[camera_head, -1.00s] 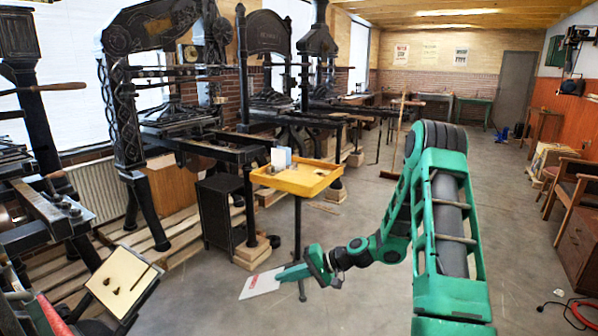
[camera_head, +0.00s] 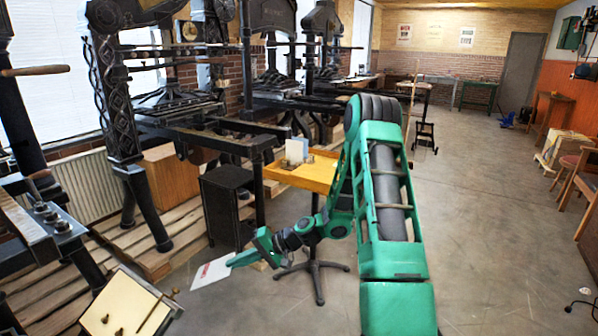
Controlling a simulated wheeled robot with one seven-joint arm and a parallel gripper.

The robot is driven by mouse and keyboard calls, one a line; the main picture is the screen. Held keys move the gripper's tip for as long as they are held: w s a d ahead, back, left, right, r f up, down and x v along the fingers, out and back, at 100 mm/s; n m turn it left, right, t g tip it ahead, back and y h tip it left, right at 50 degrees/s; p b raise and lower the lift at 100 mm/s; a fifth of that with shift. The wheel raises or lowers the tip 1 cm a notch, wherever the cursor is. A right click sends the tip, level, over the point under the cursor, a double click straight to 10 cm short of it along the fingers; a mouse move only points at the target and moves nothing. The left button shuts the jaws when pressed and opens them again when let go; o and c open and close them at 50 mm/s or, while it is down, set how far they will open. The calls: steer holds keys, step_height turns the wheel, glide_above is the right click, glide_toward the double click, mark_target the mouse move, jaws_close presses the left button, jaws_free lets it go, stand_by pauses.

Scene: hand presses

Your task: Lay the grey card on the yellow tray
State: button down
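The yellow tray (camera_head: 318,184) stands on a dark pedestal with a star foot, up and to the right of my gripper. My arm hides the tray's right part. Small items, among them a pale upright block (camera_head: 296,151), are at the tray's back.
Black hand presses (camera_head: 175,110) line the left on wooden pallets. A black cabinet (camera_head: 228,205) stands left of the tray. A slanted cream board (camera_head: 127,305) is at lower left. Chairs (camera_head: 580,185) stand at right. The floor at right is open.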

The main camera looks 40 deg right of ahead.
steer(key=shift+w+d, duration=0.1)
steer(key=shift+w, duration=0.15)
steer(key=w+d+r+m+t+h, duration=0.1)
steer(key=w+d+m+t, duration=0.1)
steer(key=w, duration=0.5)
steer(key=w+d+r+m+t+h, duration=0.1)
steer(key=w+d+m+t, duration=0.1)
steer(key=w, duration=0.6)
steer(key=w+d+r+m+t+h, duration=0.5)
steer(key=w+d+r+m+h, duration=0.25)
steer(key=w+d, duration=0.4)
steer(key=s+d+r+m+g+h, duration=0.1)
steer(key=d+r+m+h, duration=0.15)
steer(key=d+h, duration=0.5)
steer(key=s+d+r+m+g+h, duration=0.1)
steer(key=d+m+h, duration=0.3)
steer(key=d, duration=0.7)
steer(key=s+d+f+m+g+h, duration=0.1)
steer(key=s+d+m+g+h, duration=0.25)
steer(key=d, duration=0.35)
steer(key=s+d+m+g+h, duration=0.3)
steer(key=s+d+g, duration=0.1)
steer(key=d, duration=0.3)
steer(key=shift+s+f, duration=0.1)
steer(key=shift+f, duration=3.75)
